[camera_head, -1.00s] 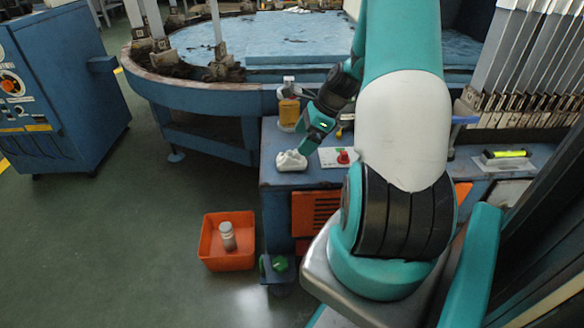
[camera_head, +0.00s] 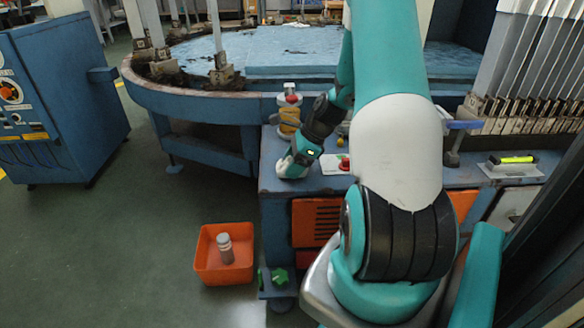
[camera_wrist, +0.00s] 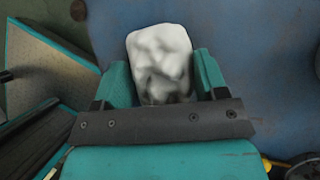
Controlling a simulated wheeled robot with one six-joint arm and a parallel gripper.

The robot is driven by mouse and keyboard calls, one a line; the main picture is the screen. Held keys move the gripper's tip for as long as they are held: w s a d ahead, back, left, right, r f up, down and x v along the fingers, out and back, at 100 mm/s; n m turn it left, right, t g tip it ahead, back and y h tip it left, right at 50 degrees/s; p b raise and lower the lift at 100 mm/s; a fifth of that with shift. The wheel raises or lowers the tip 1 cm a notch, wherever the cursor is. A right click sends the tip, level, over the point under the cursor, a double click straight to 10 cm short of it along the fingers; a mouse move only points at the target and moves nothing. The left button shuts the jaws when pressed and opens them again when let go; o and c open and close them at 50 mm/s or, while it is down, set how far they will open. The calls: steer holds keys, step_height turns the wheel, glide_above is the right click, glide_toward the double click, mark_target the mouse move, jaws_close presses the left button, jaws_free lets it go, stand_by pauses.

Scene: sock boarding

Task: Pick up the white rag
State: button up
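The white rag (camera_wrist: 160,60) is a crumpled, block-like bundle in the wrist view. It lies on the blue bench top (camera_wrist: 255,60). My gripper (camera_wrist: 163,75) has its two teal fingers apart, one along each side of the rag, with the rag's far end reaching past the fingertips. Little or no gap shows between fingers and rag, and firm contact cannot be made out. In the head view my gripper (camera_head: 288,166) is down at the bench's left front corner, and it hides most of the rag.
A bottle with amber contents (camera_head: 289,115) stands behind my gripper. A white plate with a red knob (camera_head: 342,164) lies to its right. An orange bin (camera_head: 205,262) holding a small can (camera_head: 225,248) is on the floor below left. A large round blue table (camera_head: 200,92) stands behind.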

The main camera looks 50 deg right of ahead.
steer(key=c, duration=0.5)
steer(key=shift+o, duration=0.2)
steer(key=shift+r, duration=0.1)
step_height(320, 180, up, 20)
steer(key=p, duration=0.9)
